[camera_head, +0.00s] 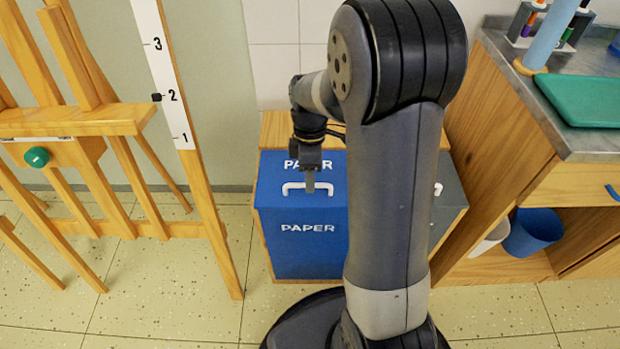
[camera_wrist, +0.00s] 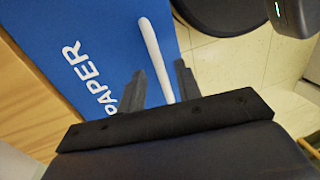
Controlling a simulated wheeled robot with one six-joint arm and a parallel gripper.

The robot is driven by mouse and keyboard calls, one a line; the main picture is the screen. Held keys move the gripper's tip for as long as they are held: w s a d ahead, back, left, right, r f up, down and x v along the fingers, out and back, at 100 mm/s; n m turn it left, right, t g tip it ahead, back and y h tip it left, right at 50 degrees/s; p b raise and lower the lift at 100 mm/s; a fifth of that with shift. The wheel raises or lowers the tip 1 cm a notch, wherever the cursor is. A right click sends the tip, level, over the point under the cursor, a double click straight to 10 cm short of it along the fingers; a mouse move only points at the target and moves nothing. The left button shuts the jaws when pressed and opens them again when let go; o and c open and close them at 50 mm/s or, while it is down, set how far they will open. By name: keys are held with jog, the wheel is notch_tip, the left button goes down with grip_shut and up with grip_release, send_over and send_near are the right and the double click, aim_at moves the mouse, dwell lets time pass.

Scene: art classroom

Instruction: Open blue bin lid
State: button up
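Whether a finger touches the handle or the lid I cannot tell.
A wooden easel (camera_head: 90,122) stands at left, its nearest leg close to the bin. A grey bin (camera_head: 448,198) stands right of the blue one, partly hidden by my arm. A wooden counter (camera_head: 500,105) is at right, with a blue bucket (camera_head: 532,230) below it.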

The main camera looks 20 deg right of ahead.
jog(key=shift+f, duration=0.15)
jog(key=shift+c, duration=0.3)
grip_shut()
